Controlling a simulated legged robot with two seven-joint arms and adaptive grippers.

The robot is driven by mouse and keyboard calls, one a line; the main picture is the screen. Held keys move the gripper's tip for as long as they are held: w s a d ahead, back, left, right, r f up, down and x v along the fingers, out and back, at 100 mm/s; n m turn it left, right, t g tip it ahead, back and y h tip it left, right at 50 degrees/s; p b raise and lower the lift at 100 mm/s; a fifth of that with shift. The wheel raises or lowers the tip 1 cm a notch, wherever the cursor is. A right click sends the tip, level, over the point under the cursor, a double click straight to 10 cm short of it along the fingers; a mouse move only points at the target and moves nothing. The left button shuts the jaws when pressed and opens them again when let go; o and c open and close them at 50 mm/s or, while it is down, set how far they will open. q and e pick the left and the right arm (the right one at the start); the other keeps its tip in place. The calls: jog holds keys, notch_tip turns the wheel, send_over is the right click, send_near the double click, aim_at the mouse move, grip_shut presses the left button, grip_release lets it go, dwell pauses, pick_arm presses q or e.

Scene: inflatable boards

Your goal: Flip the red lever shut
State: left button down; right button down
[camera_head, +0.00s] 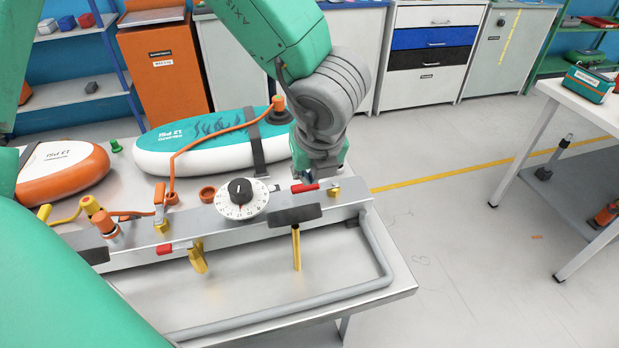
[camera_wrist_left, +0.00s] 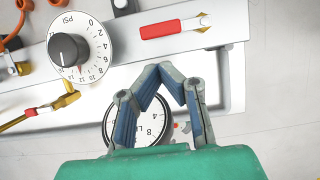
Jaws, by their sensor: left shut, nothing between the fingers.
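A red lever (camera_head: 304,188) lies along the top of the grey metal rail, to the right of the white dial, in the head view. My right gripper is not in view.
A white PSI dial (camera_head: 240,198) with a black knob stands left of the lever. A second red piece (camera_head: 172,248) is on the rail's front left. Yellow valves (camera_head: 297,246) hang in front. Inflatable boards (camera_head: 205,142) lie behind. A round gauge (camera_wrist_left: 137,122) is partly hidden behind my fingers.

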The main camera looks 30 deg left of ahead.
aim_at(316, 186)
pick_arm(q)
jog(key=x, duration=0.7)
jog(key=shift+d+b, duration=0.4)
jog(key=shift+w+a+f, duration=0.1)
jog(key=shift+a+f, duration=0.05)
jog(key=shift+f, duration=0.25)
jog(key=shift+a, duration=0.2)
